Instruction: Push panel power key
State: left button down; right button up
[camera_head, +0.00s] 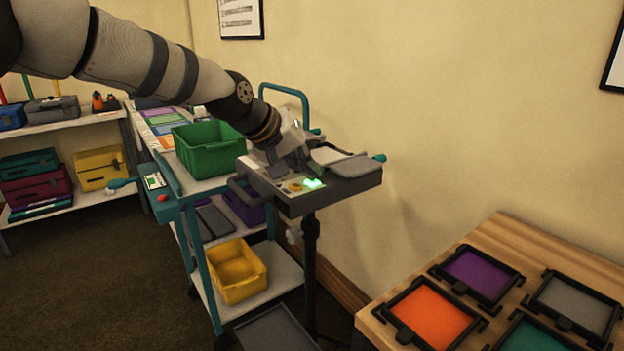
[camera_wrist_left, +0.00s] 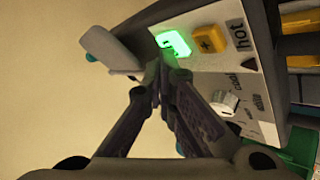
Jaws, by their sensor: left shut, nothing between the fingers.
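The panel (camera_head: 345,185) is a dark, tilted console on a black stand. A green glowing key (camera_head: 313,183) is on its face beside a yellow key (camera_head: 293,187). In the left wrist view the green key (camera_wrist_left: 173,43) has a mark I cannot read clearly, and the yellow key (camera_wrist_left: 208,40) has a plus sign. No power label is readable. My left gripper (camera_head: 298,166) is shut and empty over the panel. In the left wrist view its fingertips (camera_wrist_left: 163,64) are together just below the green key; I cannot tell if they touch. My right gripper is out of view.
A white knob (camera_wrist_left: 225,103) sits near the words "hot" and "cool". A cart with a green bin (camera_head: 208,160) and a yellow bin (camera_head: 238,272) stands left of the panel. A wooden table (camera_head: 545,245) with coloured trays is at the right. The wall is close behind.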

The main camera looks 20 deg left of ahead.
pick_arm(q)
jog(key=shift+r, duration=0.45)
notch_tip(320, 180, up, 6)
dwell(0.5)
